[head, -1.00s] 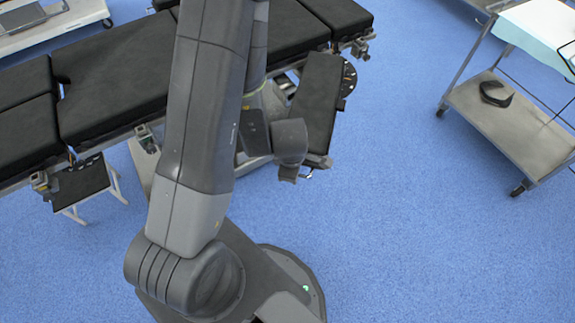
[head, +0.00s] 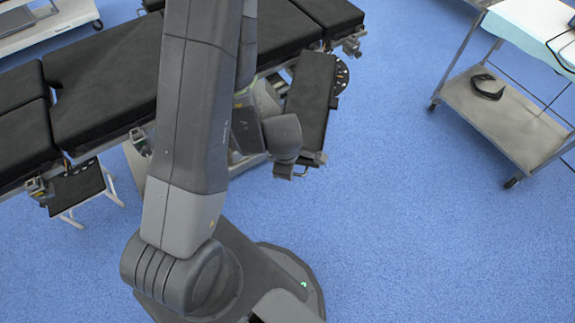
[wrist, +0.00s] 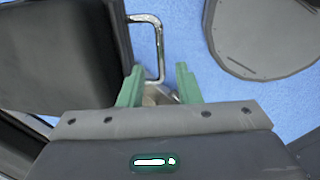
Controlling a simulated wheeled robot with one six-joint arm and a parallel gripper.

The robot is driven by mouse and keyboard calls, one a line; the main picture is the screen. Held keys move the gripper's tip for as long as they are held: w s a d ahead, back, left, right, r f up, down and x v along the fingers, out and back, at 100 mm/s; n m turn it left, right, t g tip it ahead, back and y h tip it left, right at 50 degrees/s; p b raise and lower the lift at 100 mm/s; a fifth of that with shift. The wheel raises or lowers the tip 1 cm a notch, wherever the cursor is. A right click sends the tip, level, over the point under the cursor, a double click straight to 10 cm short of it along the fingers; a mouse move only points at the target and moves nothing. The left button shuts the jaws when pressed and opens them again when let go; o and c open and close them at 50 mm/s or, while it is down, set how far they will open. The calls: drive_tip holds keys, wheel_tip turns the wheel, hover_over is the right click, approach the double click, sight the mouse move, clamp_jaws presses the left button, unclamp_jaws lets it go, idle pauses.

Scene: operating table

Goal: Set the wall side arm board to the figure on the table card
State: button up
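A black padded arm board (head: 307,95) juts from the near side of the operating table in the head view, beside a dark disc with holes (head: 342,75). Its pad (wrist: 60,50) fills the upper left of the wrist view, with a bent metal handle (wrist: 160,48) at its edge. My gripper (wrist: 158,84) has two green fingers, apart and empty. The handle's lower end shows in the gap between them; I cannot tell its depth. In the head view my wrist hides the fingers. No readable card or figure is in view.
The operating table (head: 105,85) runs across the upper left. A small black-topped stand (head: 78,184) is at its near left. A steel trolley (head: 505,120) stands at the right, with a dark curved item (head: 487,87) on its lower shelf. Blue floor (head: 420,230) between is clear.

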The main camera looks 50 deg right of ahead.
wheel_tip(320, 180, up, 12)
drive_tip(key=s+a+p, duration=0.1)
drive_tip(key=a+p, duration=0.1)
drive_tip(key=p, duration=0.6)
drive_tip(key=shift+f, duration=0.15)
drive_tip(key=f+b, duration=0.3)
drive_tip(key=f, duration=0.1)
drive_tip(key=d+f+b, duration=0.1)
drive_tip(key=f+b, duration=0.2)
drive_tip(key=f, duration=0.2)
drive_tip(key=w+d+f+b, duration=0.1)
drive_tip(key=f+b, duration=0.3)
drive_tip(key=shift+d+f, duration=0.1)
drive_tip(key=shift+f, duration=0.1)
